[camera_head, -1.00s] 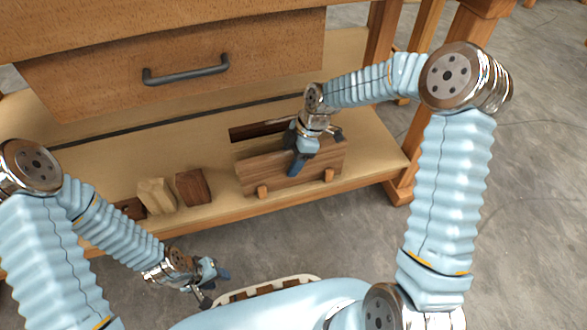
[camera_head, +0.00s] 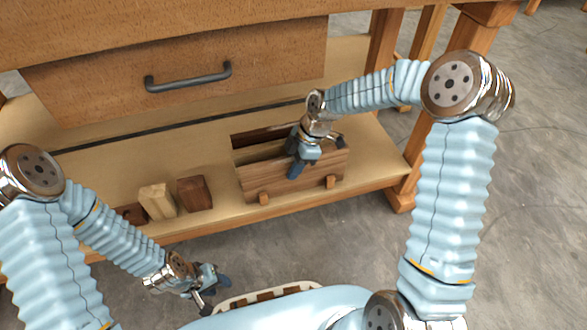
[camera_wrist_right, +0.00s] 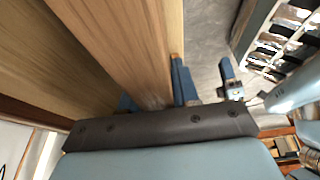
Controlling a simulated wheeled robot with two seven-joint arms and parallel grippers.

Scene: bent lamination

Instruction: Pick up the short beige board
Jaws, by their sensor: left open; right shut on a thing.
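A tan, beige-looking board (camera_wrist_right: 130,40) runs between the blue fingers of my right gripper (camera_wrist_right: 155,95) in the right wrist view. In the head view my right gripper (camera_head: 303,165) is down at the brown wooden rack (camera_head: 290,180) on the low shelf, shut on this board. A pale strip (camera_head: 262,152) shows just behind the rack's front; the gripper hides part of it. My left gripper (camera_head: 215,285) is open and empty, low in front of the shelf. A short beige block (camera_head: 157,202) stands on the shelf at the left.
A dark brown block (camera_head: 194,193) stands beside the beige block. A bench leg (camera_head: 400,165) stands at the right.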

